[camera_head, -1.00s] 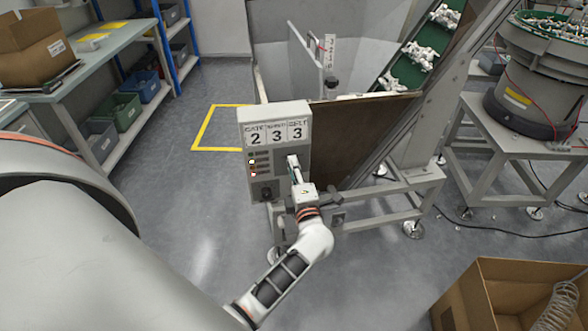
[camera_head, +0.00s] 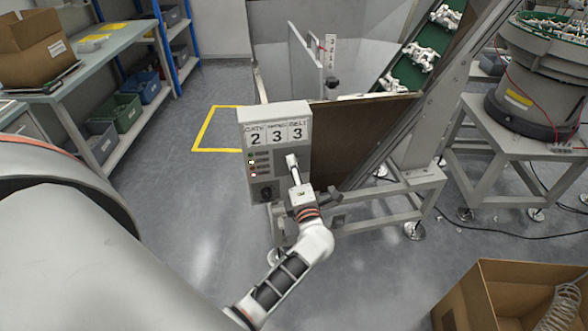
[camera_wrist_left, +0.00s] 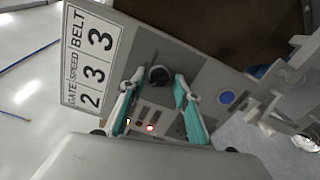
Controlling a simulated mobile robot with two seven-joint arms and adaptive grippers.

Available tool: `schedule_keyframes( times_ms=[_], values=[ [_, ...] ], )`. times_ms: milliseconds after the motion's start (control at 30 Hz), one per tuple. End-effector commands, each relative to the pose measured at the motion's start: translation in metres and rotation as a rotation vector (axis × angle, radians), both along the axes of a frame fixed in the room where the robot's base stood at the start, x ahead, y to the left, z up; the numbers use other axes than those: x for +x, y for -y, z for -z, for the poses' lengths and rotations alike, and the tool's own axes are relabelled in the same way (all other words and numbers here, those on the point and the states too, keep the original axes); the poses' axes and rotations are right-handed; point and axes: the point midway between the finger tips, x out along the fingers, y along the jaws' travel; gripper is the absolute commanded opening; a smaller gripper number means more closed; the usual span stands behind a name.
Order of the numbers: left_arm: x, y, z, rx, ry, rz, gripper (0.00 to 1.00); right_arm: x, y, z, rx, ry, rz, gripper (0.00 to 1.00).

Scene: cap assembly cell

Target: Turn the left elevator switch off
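A grey control box (camera_head: 247,124) shows GATE, SPEED and BELT over 2, 3, 3. It also shows in the left wrist view (camera_wrist_left: 204,75), turned on its side. A black knob (camera_wrist_left: 159,76) on its face lies just beyond and between my left fingertips. In the head view the gripper hides this knob. I cannot tell its setting or whether the fingers touch it. My left gripper (camera_head: 292,158) is at the right part of the box face. Its teal-padded fingers (camera_wrist_left: 158,82) are apart, with nothing held between them. A red light (camera_wrist_left: 150,128) glows on the panel. My right gripper is not in view.
A blue button (camera_wrist_left: 227,97) is on the same panel. A brown-edged hopper (camera_head: 365,120) and green conveyor (camera_head: 405,74) stand behind the box. An open cardboard box (camera_head: 465,300) is at lower right. Floor left of the control box is clear.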

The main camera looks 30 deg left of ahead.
Motion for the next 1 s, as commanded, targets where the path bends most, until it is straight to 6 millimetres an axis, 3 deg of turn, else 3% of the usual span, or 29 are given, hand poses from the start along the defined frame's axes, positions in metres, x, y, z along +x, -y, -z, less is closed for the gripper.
schedule_keyframes(
  times_ms=[367, 800, 1000],
  values=[
    [-0.002, 0.002, 0.000, 0.002, -0.001, 0.000, 0.37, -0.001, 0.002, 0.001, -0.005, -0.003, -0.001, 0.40],
    [-0.044, 0.045, 0.001, -0.001, -0.002, 0.000, 0.37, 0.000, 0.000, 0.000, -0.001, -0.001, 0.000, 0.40],
    [-0.053, 0.053, 0.000, 0.001, -0.001, 0.000, 0.37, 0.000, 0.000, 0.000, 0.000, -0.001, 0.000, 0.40]
  ],
)
